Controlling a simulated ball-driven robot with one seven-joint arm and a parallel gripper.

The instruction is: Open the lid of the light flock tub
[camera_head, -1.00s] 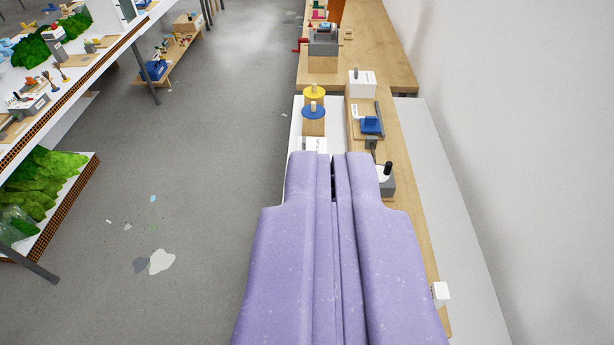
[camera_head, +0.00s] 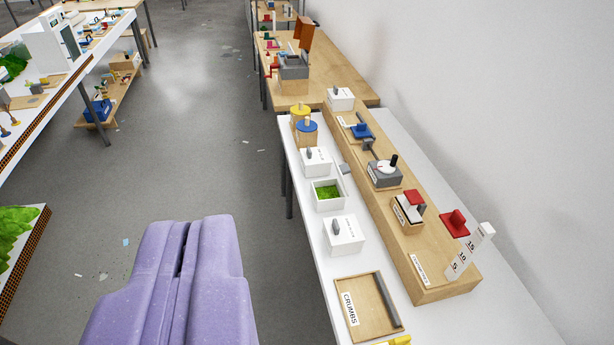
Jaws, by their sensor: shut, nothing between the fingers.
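My gripper (camera_head: 186,228) is purple, shut and empty, at the lower left over the grey floor. It is apart from the white bench (camera_head: 330,268) to its right. A white lidded tub (camera_head: 343,234) with a grey knob stands in the middle of the bench. Behind it is an open white tub (camera_head: 315,195) with green material inside. Behind that is another white lidded tub (camera_head: 316,162) with a grey knob. Both lids are on. The small labels are too blurred to tell which tub is the light flock tub.
A tray marked CRUMBS (camera_head: 360,312) lies at the bench front. Blue-topped (camera_head: 307,127) and yellow-topped (camera_head: 299,109) containers stand at its far end. A raised wooden shelf (camera_head: 430,262) with tools runs along the right by the wall.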

